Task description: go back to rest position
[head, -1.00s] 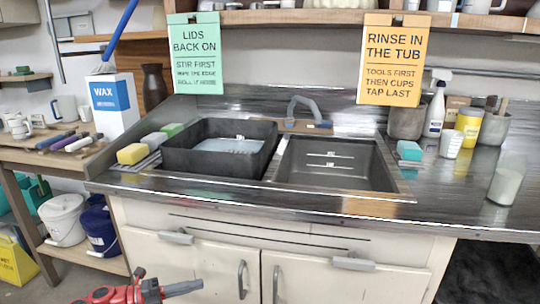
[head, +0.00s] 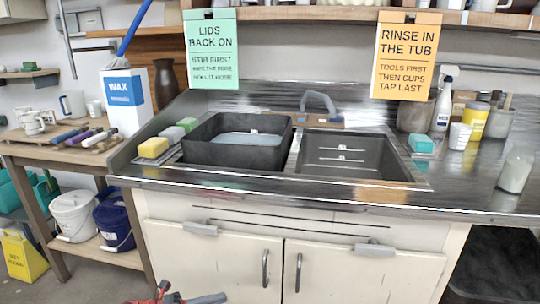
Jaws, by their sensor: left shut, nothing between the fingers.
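My left gripper (head: 198,298) shows at the bottom edge of the head view, in front of the cabinet under the sink. Its red and grey parts are mostly cut off by the frame. It is shut and holds nothing. It touches none of the things on the counter. My right gripper is not in view.
The metal counter (head: 230,181) holds a black tub (head: 232,155) of water beside a sink basin (head: 350,170). Sponges (head: 153,147) lie at left, a glass of white liquid (head: 515,170) at right. A white bucket (head: 73,215) and a blue bucket (head: 115,222) stand on the low shelf.

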